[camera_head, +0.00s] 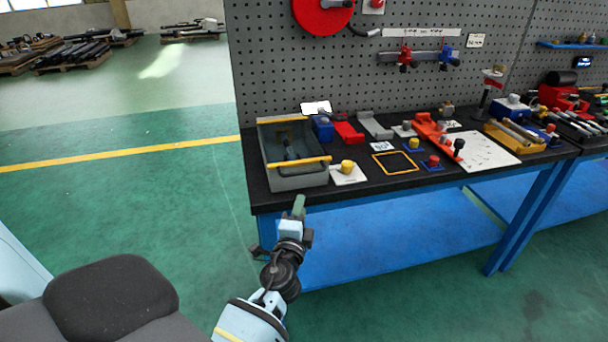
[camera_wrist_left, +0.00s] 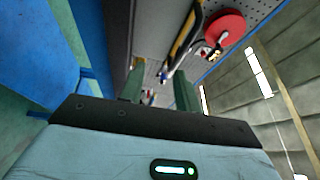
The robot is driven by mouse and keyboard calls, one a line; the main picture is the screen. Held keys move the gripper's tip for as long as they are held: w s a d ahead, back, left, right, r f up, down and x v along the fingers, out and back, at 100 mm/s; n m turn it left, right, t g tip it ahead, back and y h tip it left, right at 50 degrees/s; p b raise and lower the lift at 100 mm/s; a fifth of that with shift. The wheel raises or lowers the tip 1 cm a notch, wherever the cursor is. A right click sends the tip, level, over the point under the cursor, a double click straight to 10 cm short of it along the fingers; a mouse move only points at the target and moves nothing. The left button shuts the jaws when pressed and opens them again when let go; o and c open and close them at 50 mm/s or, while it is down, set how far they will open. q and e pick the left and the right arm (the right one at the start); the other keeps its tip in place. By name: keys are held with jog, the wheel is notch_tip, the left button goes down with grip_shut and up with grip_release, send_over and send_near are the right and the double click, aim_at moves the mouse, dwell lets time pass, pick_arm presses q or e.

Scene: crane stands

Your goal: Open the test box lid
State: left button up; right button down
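The test box (camera_head: 297,182) is a grey box with yellow trim at the left end of the dark bench top. A yellow bar (camera_head: 300,166) runs along its near top edge. Dark parts show within its outline; I cannot tell whether a clear lid covers them. My left gripper (camera_head: 299,203) is just in front of the bench's near edge, below the box and apart from it. In the left wrist view its two green fingers (camera_wrist_left: 159,88) stand apart with nothing between them. A yellow and dark bar (camera_wrist_left: 186,38) shows beyond them. My right gripper is not in view.
A yellow knob on a white plate (camera_head: 347,168) stands right of the box. A yellow frame (camera_head: 395,163), red and blue parts and an orange fixture (camera_head: 432,130) lie farther right. The pegboard (camera_head: 300,70) rises behind. The floor left of the bench (camera_head: 130,200) is clear.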

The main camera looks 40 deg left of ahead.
aim_at(306, 172)
pick_arm(q)
jog(key=shift+m+t+y, duration=0.3)
jog(key=shift+m+y, duration=0.2)
jog(key=w+r, duration=0.1)
jog(key=w+a+r, duration=0.1)
jog(key=r, duration=0.1)
jog(key=shift+w+r, duration=0.15)
jog(key=shift+r, duration=0.05)
jog(key=shift+x, duration=3.85)
jog(key=shift+c, duration=0.2)
grip_shut()
